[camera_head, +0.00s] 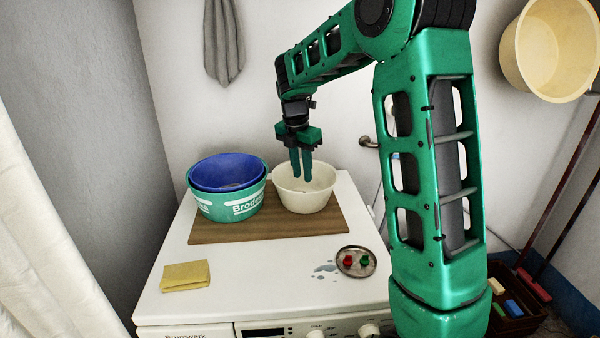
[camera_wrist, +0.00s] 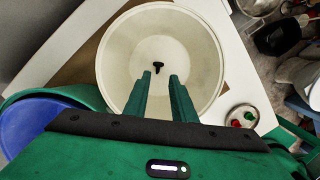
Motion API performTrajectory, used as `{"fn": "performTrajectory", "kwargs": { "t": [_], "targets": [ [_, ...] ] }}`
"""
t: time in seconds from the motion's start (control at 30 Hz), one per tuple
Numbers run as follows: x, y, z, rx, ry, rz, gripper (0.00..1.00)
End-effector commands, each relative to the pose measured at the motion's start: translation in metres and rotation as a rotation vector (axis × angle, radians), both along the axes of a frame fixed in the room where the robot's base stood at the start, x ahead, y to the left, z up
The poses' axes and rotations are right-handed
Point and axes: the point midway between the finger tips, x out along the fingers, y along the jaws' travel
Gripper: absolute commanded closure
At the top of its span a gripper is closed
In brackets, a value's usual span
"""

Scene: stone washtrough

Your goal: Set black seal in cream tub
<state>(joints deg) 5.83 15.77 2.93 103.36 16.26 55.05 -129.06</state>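The cream tub (camera_head: 306,200) stands on a brown board, and its round inside fills the upper middle of the wrist view (camera_wrist: 205,60). The black seal (camera_wrist: 158,66) is a small dark knobbed piece. It shows against the tub's floor, just beyond my fingertips in the wrist view. The tub wall hides it in the head view. My gripper (camera_head: 302,176) points down over the tub, with its green fingertips at or a little below rim height. In the wrist view the two fingers (camera_wrist: 160,77) are apart with nothing between them.
A blue basin (camera_head: 228,172) sits inside a green tub (camera_head: 240,206), close left of the cream tub on the board (camera_head: 265,233). A round metal dish (camera_head: 345,270) with red and green pieces lies front right. A yellow cloth (camera_head: 186,276) lies front left.

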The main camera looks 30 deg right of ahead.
Motion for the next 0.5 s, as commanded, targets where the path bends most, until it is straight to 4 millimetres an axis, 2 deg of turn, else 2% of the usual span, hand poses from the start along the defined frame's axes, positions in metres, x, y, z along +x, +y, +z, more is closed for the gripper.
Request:
{"fn": "performTrajectory", "kwargs": {
  "t": [0.5],
  "targets": [
    [0.001, 0.001, 0.061, -0.001, -0.003, 0.001, 0.76]
  ]
}}
